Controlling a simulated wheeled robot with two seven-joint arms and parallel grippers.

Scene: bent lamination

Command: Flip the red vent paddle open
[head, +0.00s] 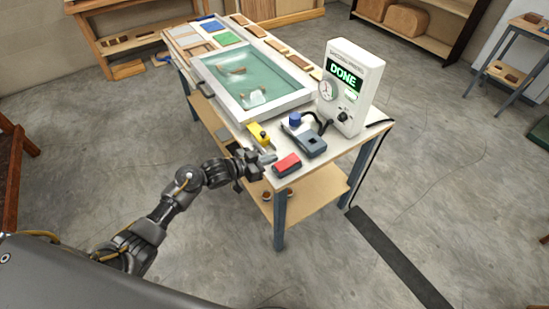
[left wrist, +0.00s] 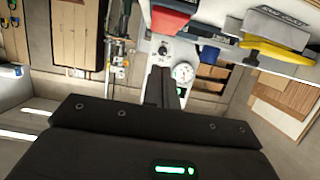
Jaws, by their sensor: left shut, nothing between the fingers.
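The red vent paddle (head: 287,162) lies low on a dark base near the front corner of the workbench. It also shows in the left wrist view (left wrist: 168,21) at the top edge, partly cut off. My left gripper (head: 267,158) is shut and empty, just left of the paddle at the bench's front edge. In the left wrist view its fingers (left wrist: 162,76) are together and point toward the paddle's side, with a small gap apparent. Whether they touch it I cannot tell for sure. My right gripper is in neither view.
A yellow-handled tool (head: 258,134) lies behind the gripper. A grey-blue device (head: 309,143) with a blue knob stands right of it. A white control box (head: 350,85) reads "DONE". A framed, glassy press bed (head: 270,105) fills the bench's middle. Floor in front is clear.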

